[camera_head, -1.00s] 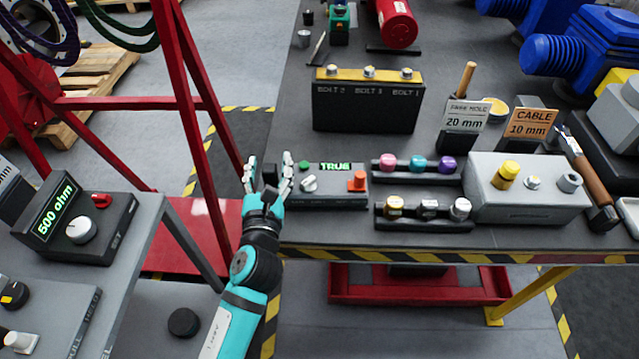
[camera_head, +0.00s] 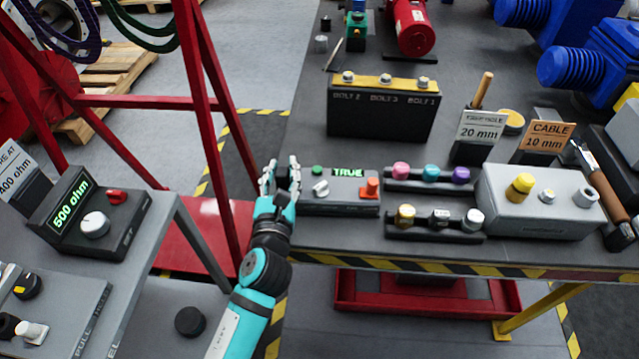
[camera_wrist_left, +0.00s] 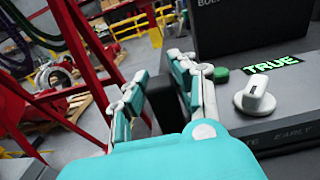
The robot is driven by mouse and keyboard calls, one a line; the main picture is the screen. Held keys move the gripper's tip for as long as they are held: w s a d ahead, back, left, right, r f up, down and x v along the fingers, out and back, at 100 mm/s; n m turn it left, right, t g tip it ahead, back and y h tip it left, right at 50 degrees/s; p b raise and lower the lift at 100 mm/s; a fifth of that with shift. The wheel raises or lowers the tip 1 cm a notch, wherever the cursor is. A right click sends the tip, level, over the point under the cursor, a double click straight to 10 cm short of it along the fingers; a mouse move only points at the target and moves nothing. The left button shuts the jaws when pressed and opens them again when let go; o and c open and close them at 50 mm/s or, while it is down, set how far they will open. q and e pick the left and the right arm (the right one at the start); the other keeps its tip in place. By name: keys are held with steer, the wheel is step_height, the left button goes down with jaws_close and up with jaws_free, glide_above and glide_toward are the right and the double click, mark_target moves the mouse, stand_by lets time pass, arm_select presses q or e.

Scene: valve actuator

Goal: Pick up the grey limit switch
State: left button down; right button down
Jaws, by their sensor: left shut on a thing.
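My left gripper (camera_head: 281,178) is at the front left edge of the grey table, just left of the box with the green TRUE display (camera_head: 345,203). Its fingers are shut on a small dark grey block, likely the limit switch (camera_wrist_left: 162,106), seen between the fingers in the left wrist view. In the head view the fingers mostly hide the block. I cannot tell whether the block still touches the table. The TRUE box also shows in the left wrist view (camera_wrist_left: 290,105), close to the right finger. My right gripper is not in view.
Right of the TRUE box are racks of coloured knobs (camera_head: 430,175) and a light grey box (camera_head: 540,220). A black bolt box (camera_head: 380,115) stands behind. A red frame (camera_head: 205,120) rises left of the gripper, and a side table holds the 500 ohm box (camera_head: 100,225).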

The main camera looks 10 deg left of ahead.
arm_select(q)
steer(key=shift+r, duration=0.25)
step_height(320, 180, up, 8)
steer(key=shift+r, duration=0.2)
steer(key=shift+f, duration=4.5)
